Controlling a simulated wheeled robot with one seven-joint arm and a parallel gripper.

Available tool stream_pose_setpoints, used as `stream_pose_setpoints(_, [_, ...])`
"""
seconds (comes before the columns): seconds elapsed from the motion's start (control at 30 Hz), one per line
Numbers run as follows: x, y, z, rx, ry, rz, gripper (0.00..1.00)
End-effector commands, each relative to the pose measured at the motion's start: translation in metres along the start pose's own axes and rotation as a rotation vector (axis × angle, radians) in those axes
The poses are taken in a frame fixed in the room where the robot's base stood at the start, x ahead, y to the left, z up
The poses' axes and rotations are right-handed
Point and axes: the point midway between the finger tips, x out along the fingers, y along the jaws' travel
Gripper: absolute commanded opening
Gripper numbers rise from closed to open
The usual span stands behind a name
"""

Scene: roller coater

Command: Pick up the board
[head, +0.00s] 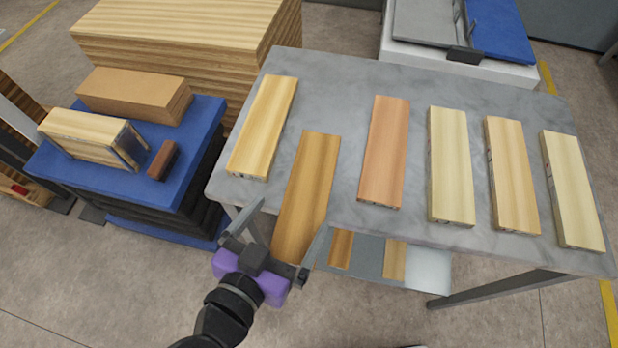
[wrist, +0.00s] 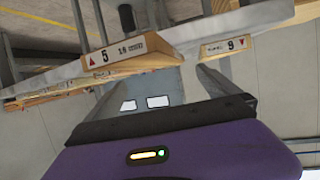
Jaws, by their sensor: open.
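Several boards lie side by side on a grey table (head: 345,195). A darker brown board (head: 308,185) is second from the left, and its near end reaches over the table's front edge. My gripper (head: 294,214) is open, its two fingers on either side of that board's near end, with nothing visibly clamped. In the wrist view, a board end labelled 5 (wrist: 122,52) shows ahead of my open gripper (wrist: 155,62). Another board end, labelled 9 (wrist: 225,46), is to its right. Contact between the fingers and the board cannot be told.
A pale board (head: 264,125) lies to the left and a reddish board (head: 385,150) to the right. A blue-topped stack (head: 205,130) with blocks stands left of the table. A big wood stack (head: 180,25) is behind. More boards (head: 341,250) lie on a lower shelf.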

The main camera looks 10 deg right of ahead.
Motion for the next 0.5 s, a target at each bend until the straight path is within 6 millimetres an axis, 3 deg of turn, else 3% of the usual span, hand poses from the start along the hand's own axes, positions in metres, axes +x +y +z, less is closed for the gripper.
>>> stream_pose_setpoints(0.5, [0.056,0.004,0.001,0.004,-0.001,0.0,1.0])
